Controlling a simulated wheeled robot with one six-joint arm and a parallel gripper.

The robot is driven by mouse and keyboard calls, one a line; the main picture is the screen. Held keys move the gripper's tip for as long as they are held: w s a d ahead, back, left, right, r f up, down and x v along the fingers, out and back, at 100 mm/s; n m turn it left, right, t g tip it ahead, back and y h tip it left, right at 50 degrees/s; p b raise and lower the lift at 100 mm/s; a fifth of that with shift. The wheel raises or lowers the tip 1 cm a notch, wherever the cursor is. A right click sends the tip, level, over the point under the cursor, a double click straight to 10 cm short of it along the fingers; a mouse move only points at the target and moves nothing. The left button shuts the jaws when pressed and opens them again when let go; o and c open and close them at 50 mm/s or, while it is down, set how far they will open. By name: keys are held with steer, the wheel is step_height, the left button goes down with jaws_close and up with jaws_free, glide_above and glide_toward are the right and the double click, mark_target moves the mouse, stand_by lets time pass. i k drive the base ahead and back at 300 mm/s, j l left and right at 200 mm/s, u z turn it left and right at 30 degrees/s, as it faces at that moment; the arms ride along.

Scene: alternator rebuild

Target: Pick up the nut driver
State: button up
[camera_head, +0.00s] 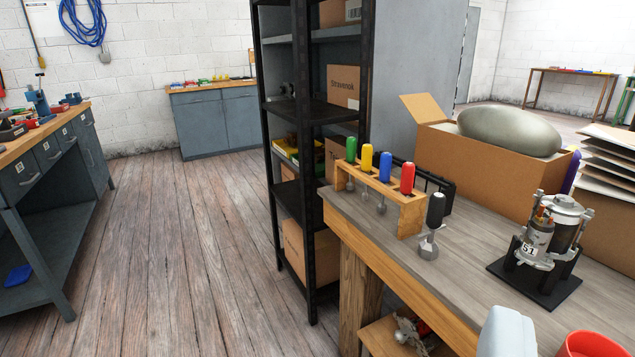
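Several colour-handled drivers stand upright in a wooden rack (411,222) on the workbench: green (351,149), yellow (367,158), blue (385,167) and red (407,177). Their metal shafts hang below the top board. A black-handled tool (435,209) stands upright on the bench just right of the rack, with a grey metal lower part. I cannot tell which of these is the nut driver, as the tips are too small to read.
An alternator assembly (539,240) sits on a black base to the right. A red bowl (593,346) and a pale grey rounded object (507,332) are at the bottom edge. A large open carton (450,154) is behind. A black shelf (312,170) stands left; the wooden floor (190,260) beyond is clear.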

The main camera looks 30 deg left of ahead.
mark_target(407, 169)
steer(key=u, duration=0.35)
steer(key=z, duration=1.9)
steer(key=i+j, duration=0.1)
steer(key=i, duration=0.2)
steer(key=i+z, duration=0.1)
steer(key=i, duration=0.2)
